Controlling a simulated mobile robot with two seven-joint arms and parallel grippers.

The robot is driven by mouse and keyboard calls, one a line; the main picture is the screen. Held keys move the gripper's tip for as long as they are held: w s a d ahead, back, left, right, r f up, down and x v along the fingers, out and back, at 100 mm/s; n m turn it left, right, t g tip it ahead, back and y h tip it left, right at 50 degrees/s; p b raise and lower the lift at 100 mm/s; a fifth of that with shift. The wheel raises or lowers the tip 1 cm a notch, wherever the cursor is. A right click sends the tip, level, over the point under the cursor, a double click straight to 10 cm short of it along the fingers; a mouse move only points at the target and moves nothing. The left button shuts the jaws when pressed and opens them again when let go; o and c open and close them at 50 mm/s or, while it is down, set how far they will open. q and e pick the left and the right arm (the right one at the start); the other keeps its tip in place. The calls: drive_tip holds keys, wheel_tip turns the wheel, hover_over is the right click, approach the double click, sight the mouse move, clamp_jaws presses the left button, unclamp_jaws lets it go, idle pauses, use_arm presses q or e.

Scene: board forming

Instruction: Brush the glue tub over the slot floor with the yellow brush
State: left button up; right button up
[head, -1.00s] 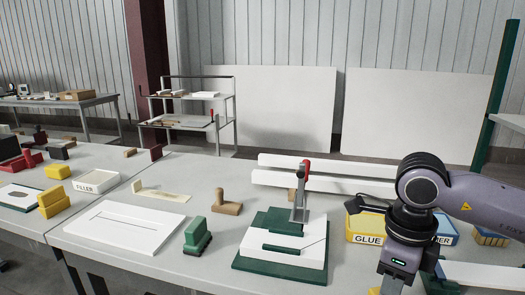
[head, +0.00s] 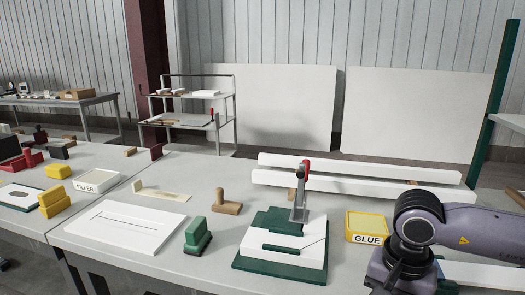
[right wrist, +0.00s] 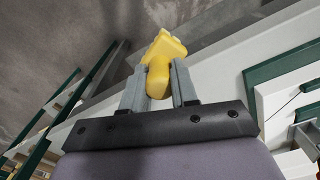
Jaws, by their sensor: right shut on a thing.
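The yellow brush (right wrist: 162,60) is held between the two grey fingers of my right gripper (right wrist: 160,88) in the right wrist view. The fingers are shut on its handle. In the head view my right arm is at the lower right, and its gripper is out of sight. The yellow glue tub (head: 366,227), labelled GLUE, stands just left of my right arm. A white board (head: 315,236) with a dark slot lies in the green clamp fixture (head: 279,273). Another white board (head: 124,232) with a thin slot lies at left. My left gripper is not in view.
The clamp (head: 300,197) with a red handle tip stands upright behind the fixture. A green block tool (head: 197,236) and a brown wooden block (head: 228,201) stand between the boards. White bars (head: 345,187) lie along the back. A filler tray (head: 97,180) is at left.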

drive_tip(key=n, duration=0.2)
drive_tip(key=f+n, duration=0.1)
drive_tip(key=n, duration=0.3)
drive_tip(key=shift+s+d+f+n, duration=0.15)
drive_tip(key=shift+s+f+n, duration=0.2)
drive_tip(key=shift+n, duration=0.05)
drive_tip(key=shift+f, duration=0.1)
drive_tip(key=shift+a, duration=0.2)
